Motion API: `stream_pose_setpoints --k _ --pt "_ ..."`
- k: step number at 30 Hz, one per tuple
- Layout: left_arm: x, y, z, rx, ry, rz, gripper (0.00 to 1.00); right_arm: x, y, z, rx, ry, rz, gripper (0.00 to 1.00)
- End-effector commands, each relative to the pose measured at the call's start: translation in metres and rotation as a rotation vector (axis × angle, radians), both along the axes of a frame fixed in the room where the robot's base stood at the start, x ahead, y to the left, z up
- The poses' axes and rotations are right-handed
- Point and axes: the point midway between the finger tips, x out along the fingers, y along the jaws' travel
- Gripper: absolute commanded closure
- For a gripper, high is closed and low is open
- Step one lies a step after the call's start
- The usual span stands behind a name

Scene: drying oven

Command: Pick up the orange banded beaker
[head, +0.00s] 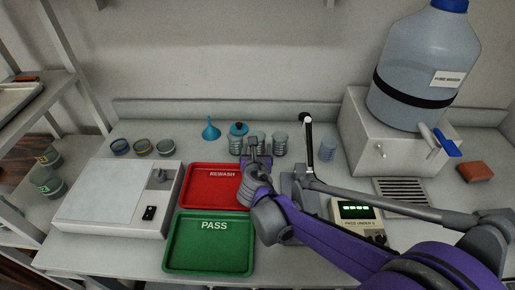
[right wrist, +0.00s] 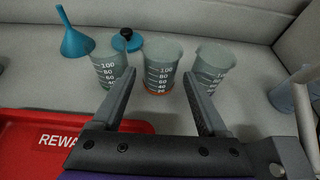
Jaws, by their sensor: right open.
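Three clear graduated beakers stand in a row behind the red tray in the right wrist view. The middle one has an orange band round its base: the orange banded beaker (right wrist: 163,66). My right gripper (right wrist: 160,78) is open, with its fingertips toward the left and right sides of that beaker; nothing is held. I cannot tell how far the fingers reach alongside it. In the head view my right gripper (head: 258,146) is in front of the beaker row and partly hides it. My left gripper is not in view.
Neighbouring beakers stand close on the left (right wrist: 108,66) and right (right wrist: 212,68). A blue funnel (right wrist: 75,40) is behind. The red REWASH tray (head: 207,190) and green PASS tray (head: 208,250) lie in front. A large water bottle (head: 425,70) stands at right.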

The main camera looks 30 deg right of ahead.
Motion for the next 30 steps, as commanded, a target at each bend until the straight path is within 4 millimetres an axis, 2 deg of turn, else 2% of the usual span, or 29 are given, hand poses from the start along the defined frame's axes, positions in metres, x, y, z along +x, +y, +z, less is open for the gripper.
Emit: stream_pose_setpoints --k 3,10,18,28,30 --pt "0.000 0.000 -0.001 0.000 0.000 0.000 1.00 0.015 -0.009 -0.006 0.000 0.000 -0.002 0.24" --pt "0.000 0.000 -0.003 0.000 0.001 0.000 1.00 0.029 -0.018 -0.013 0.000 0.000 -0.001 0.24" --pt "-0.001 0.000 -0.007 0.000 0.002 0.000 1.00 0.060 -0.037 -0.028 -0.001 0.000 -0.002 0.24" --pt "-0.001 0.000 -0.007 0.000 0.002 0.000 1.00 0.065 -0.040 -0.031 0.001 0.000 0.000 0.24" --pt "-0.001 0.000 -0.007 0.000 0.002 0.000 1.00 0.065 -0.040 -0.031 0.001 0.000 0.000 0.36"
